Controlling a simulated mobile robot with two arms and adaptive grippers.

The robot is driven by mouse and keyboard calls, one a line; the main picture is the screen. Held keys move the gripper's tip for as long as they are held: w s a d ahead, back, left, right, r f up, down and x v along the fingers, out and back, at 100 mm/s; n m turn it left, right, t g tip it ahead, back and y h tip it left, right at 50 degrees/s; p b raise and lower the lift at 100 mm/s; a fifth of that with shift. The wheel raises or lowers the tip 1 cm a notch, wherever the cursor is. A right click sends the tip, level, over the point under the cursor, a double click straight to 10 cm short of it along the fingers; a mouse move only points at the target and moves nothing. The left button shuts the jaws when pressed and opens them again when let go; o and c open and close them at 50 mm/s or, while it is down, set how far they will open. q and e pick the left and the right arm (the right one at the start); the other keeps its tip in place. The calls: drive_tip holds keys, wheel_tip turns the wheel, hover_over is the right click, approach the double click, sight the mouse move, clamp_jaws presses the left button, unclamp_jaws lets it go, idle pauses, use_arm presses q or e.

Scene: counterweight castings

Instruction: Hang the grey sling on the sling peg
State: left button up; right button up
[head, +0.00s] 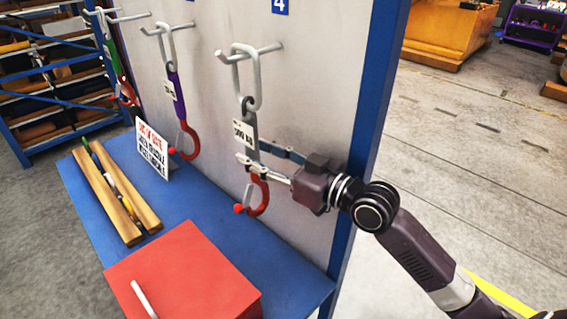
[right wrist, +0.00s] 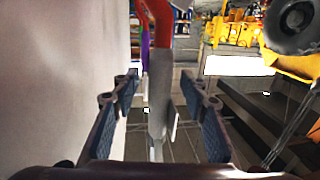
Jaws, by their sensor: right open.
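The grey sling (head: 250,129) hangs upright against the panel, its steel ring (head: 246,80) looped over the rightmost sling peg (head: 262,52). A white tag is on its strap and a red hook (head: 263,195) is at its bottom end. My right gripper (head: 251,152) is at the lower part of the strap, just above the hook. In the right wrist view the strap (right wrist: 160,90) stands between my two open fingers (right wrist: 163,105), with gaps on both sides. My left gripper is not in view.
A purple sling (head: 177,97) and a green sling (head: 114,65) hang on pegs to the left. On the blue bench (head: 200,205) are a red block (head: 190,270), wooden bars (head: 108,195) and a sign (head: 152,150). A blue post (head: 374,110) edges the panel.

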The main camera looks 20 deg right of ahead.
drive_tip(key=v, duration=1)
drive_tip(key=shift+r, duration=0.15)
drive_tip(key=shift+s+d, duration=0.1)
